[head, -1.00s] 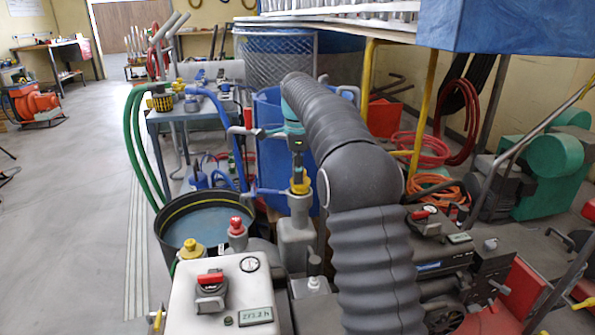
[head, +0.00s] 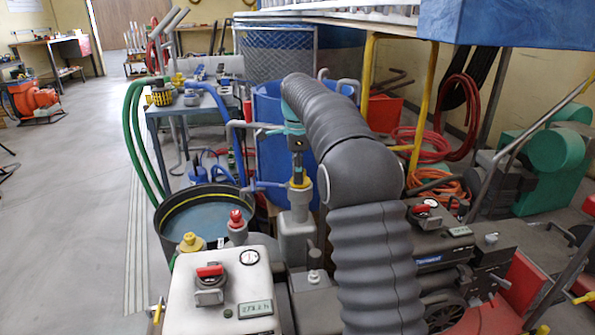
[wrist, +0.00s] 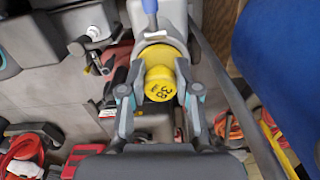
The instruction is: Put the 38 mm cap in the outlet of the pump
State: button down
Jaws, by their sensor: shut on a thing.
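My gripper (head: 297,168) points down over the upright grey neck (head: 300,203) of a pump in the middle of the head view. It is shut on the yellow 38 mm cap (wrist: 160,85), whose "38" label faces the wrist camera. In the head view the yellow of the cap (head: 300,183) shows right at the top of the neck. A grey rim (wrist: 160,45) lies just behind the cap in the wrist view. The cap and fingers hide the outlet's opening, and I cannot tell whether the cap is in it or just above.
A blue barrel (head: 270,130) stands close behind the pump, with grey pipes beside it. A black tub (head: 160,222) is at the left. Open floor (head: 75,220) lies at far left.

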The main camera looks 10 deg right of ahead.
jog(key=shift+f, duration=0.15)
jog(key=c, duration=0.7)
grip_release()
jog(key=shift+c, duration=0.2)
notch_tip(320, 180, up, 10)
jog(key=shift+r, duration=0.15)
jog(key=s+r+n+t, duration=0.1)
jog(key=s+r+n, duration=0.45)
jog(key=s, duration=0.25)
jog(key=s+n+t, duration=0.2)
jog(key=s+n, duration=0.3)
jog(key=s, duration=0.7)
jog(key=s+f+n+t, duration=0.2)
jog(key=s+f+n, duration=0.6)
jog(key=s+f, duration=0.9)
jog(key=s, duration=0.4)
jog(key=shift+s+d+f+n+t, duration=0.2)
jog(key=shift+s+d+n+t, duration=0.05)
jog(key=shift+d+n+t, duration=0.1)
